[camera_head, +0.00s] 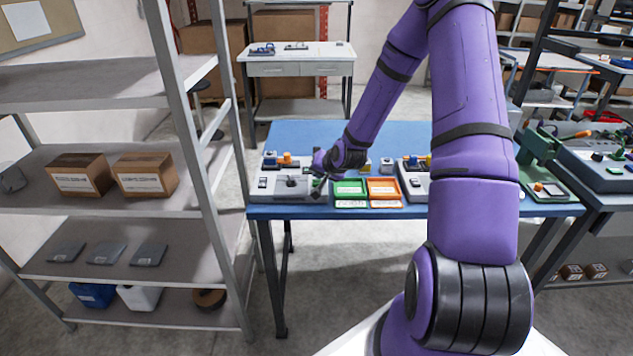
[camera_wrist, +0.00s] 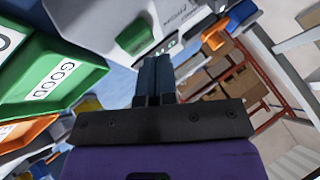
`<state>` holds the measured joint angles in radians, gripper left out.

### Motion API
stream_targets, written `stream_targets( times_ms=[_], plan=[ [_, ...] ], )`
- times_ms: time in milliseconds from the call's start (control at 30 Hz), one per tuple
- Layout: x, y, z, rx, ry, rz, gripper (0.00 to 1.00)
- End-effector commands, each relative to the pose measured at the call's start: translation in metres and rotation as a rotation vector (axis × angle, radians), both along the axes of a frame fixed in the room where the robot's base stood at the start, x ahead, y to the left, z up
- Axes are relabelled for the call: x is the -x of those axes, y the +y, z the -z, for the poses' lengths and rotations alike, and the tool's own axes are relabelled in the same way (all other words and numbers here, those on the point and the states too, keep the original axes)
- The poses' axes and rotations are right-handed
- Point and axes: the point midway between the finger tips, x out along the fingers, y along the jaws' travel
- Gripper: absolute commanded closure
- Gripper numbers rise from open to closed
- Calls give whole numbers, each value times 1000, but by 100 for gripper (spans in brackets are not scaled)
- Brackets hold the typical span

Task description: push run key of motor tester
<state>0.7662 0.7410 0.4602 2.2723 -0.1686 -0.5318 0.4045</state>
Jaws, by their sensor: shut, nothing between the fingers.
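A grey machine (camera_head: 285,188), which looks like the motor tester, stands at the left end of the blue table. My gripper (camera_head: 318,188) is at its right side, pointing down. In the wrist view, a pale casing (camera_wrist: 90,18) fills the top, with a raised green key (camera_wrist: 135,36) on it. I cannot read whether this is the run key. My gripper (camera_wrist: 155,62) is shut and empty, its tips beside the green key in the picture. I cannot tell whether they touch the casing.
A green bin (camera_head: 350,188) marked GOOD in the wrist view (camera_wrist: 62,78) and an orange bin (camera_head: 384,188) stand right of the machine. A second grey machine (camera_head: 413,186) is beyond them. A metal shelf (camera_head: 110,205) stands left of the table.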

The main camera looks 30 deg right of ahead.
Motion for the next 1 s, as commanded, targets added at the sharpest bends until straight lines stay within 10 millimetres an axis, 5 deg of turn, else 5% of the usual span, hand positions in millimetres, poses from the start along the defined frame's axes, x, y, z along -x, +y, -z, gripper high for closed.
stream_targets(
  times_ms=[1000],
  plan=[
    [0, 0, 9, 0, 1, -1, 100]
  ],
)
